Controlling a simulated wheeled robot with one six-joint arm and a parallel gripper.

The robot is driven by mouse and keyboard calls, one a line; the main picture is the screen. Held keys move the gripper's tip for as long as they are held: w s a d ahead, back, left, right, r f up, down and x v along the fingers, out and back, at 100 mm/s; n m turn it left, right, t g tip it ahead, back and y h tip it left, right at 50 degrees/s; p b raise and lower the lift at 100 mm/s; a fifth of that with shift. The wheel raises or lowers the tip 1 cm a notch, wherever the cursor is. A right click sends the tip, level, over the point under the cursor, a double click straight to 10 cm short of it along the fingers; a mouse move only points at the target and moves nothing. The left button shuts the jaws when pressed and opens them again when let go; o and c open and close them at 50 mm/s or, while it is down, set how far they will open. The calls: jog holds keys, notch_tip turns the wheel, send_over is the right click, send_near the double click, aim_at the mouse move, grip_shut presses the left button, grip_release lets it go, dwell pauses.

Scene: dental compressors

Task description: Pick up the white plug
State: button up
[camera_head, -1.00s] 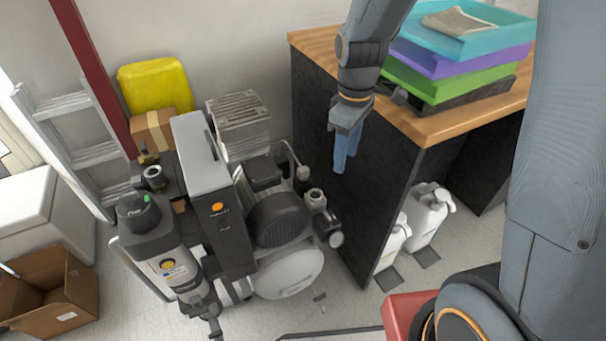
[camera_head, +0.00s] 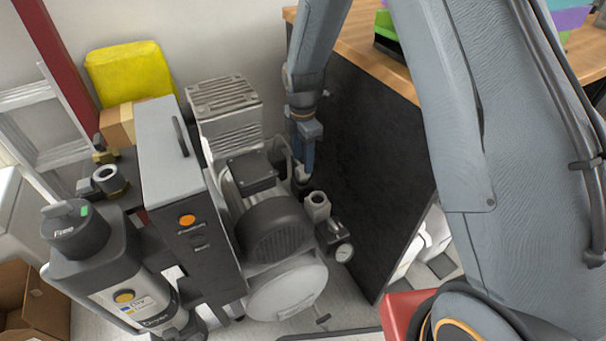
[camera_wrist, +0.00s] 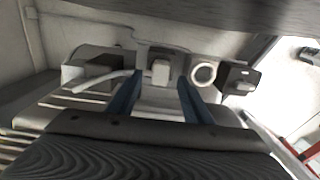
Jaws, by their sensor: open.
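The white plug looks like the small pale block in the wrist view (camera_wrist: 160,72), on the compressor's fittings. In the head view a small whitish piece (camera_head: 301,175) shows at my fingertips, partly covered by them. My gripper (camera_head: 306,160) points down beside the compressor, with its blue fingers close to that piece. In the wrist view my gripper (camera_wrist: 160,88) is open, and the pale block appears between and just beyond the two blue fingertips. I cannot tell whether the fingers touch it.
The dental compressor has a grey box (camera_head: 172,150), a dark motor (camera_head: 272,228) and a pressure gauge (camera_head: 343,252). A ring-shaped fitting (camera_wrist: 203,74) sits right of the pale block. The desk's black side panel (camera_head: 375,170) stands close to the right of my gripper.

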aim_at(303, 174)
notch_tip(303, 174, down, 5)
jog(key=shift+b, duration=0.5)
jog(key=c, duration=1.1)
jog(key=shift+o, duration=0.2)
jog(key=shift+r, duration=0.1)
